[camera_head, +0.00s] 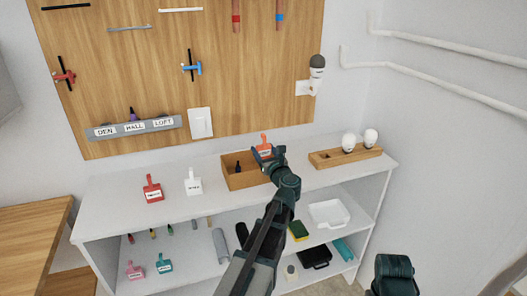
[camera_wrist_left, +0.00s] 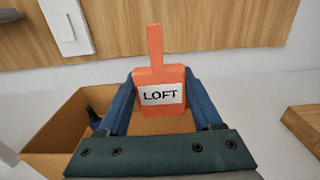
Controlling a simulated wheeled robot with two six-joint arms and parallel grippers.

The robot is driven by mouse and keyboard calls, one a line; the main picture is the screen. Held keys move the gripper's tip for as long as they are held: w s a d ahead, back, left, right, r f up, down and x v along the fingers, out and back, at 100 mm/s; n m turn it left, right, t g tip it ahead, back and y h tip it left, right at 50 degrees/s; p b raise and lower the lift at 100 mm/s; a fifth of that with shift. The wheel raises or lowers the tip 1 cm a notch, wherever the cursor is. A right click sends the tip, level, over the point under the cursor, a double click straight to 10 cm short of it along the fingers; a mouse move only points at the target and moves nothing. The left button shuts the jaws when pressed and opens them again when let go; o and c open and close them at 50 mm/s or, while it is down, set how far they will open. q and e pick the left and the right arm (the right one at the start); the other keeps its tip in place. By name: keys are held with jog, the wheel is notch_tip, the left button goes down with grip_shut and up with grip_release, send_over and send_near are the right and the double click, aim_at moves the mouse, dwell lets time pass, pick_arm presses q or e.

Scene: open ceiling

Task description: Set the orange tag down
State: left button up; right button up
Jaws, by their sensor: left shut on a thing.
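The orange tag (camera_head: 264,148) has a white label reading LOFT, which is clear in the left wrist view (camera_wrist_left: 158,78). My left gripper (camera_head: 268,154) is shut on it, with one blue finger on each side of its body and its narrow stem pointing up. The tag is held near the right end of an open wooden box (camera_head: 232,184) on the white shelf top (camera_head: 115,207). I cannot tell how high it is above the box. A dark item stands inside the box.
A red tag (camera_head: 152,190) and a white tag (camera_head: 193,183) stand left of the box. A wooden block with bulbs (camera_head: 330,158) is to the right. A grey rack (camera_head: 104,133) labelled DEN, HALL, LOFT hangs on the wooden board. Shelf top is clear in front of the red tag.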

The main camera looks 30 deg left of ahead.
pick_arm(q)
jog(key=o, duration=1.4)
jog(key=shift+f, duration=0.1)
jog(key=shift+c, duration=0.2)
jog(key=shift+s+d+r+p, duration=0.25)
jog(key=shift+d+r+p, duration=0.05)
jog(key=shift+r+p, duration=0.45)
jog(key=v, duration=1.1)
jog(key=shift+d+f, duration=0.15)
